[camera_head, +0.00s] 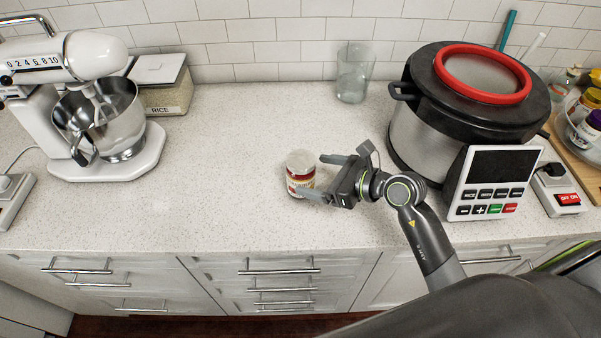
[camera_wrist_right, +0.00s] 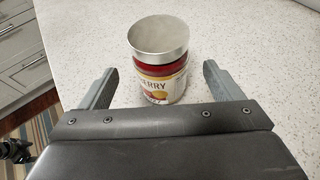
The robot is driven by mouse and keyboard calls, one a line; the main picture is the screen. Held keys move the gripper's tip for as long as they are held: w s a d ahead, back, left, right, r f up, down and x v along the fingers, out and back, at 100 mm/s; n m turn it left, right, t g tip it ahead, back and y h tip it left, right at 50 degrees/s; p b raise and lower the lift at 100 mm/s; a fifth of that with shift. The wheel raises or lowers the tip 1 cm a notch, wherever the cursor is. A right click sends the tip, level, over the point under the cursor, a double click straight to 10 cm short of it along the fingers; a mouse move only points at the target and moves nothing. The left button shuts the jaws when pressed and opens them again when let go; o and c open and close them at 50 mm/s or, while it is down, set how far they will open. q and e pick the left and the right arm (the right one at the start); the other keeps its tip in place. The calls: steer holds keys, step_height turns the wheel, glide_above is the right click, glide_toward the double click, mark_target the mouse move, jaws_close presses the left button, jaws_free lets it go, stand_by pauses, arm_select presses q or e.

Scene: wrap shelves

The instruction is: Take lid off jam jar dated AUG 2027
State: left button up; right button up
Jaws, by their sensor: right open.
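A small jam jar (camera_head: 300,176) stands upright on the counter, left of my right gripper in the head view. It has a silvery-white lid (camera_head: 300,160) on top and a red and cream label. In the right wrist view the jar (camera_wrist_right: 161,82) shows its lid (camera_wrist_right: 158,38) and a label part reading "ERRY". No date can be read on it. My right gripper (camera_head: 322,177) is open, with its fingers pointing at the jar. In the right wrist view the jar stands ahead, between the lines of the two fingers. My left gripper is not in view.
A stand mixer (camera_head: 110,150) and a rice container (camera_head: 160,85) stand at the left. A glass (camera_head: 354,75) is at the back. A large pressure cooker (camera_head: 425,125) stands behind and right of my arm. The counter left of the jar is clear.

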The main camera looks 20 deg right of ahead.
mark_target(301, 159)
steer(key=shift+w+a+f+p, duration=0.2)
steer(key=shift+w+a+p, duration=0.15)
steer(key=shift+w, duration=0.15)
steer(key=p+x, duration=0.1)
steer(key=x, duration=0.2)
steer(key=shift+w+f, duration=0.1)
steer(key=shift+f, duration=0.05)
steer(key=shift+w+a+f, duration=0.3)
steer(key=shift+w+a, duration=0.05)
steer(key=shift+r, duration=0.1)
steer(key=c, duration=1.6)
step_height(301, 159, up, 10)
steer(key=shift+d+f+b, duration=0.1)
steer(key=shift+b, duration=0.35)
steer(key=s+d+n+g+y+b, duration=0.1)
steer(key=s+d+n+g+y, duration=0.1)
steer(key=s, duration=0.8)
steer(key=shift+s+d+r+n+y+b, duration=0.3)
steer(key=shift+s+d+r+n+b, duration=0.15)
steer(key=shift+d, duration=0.85)
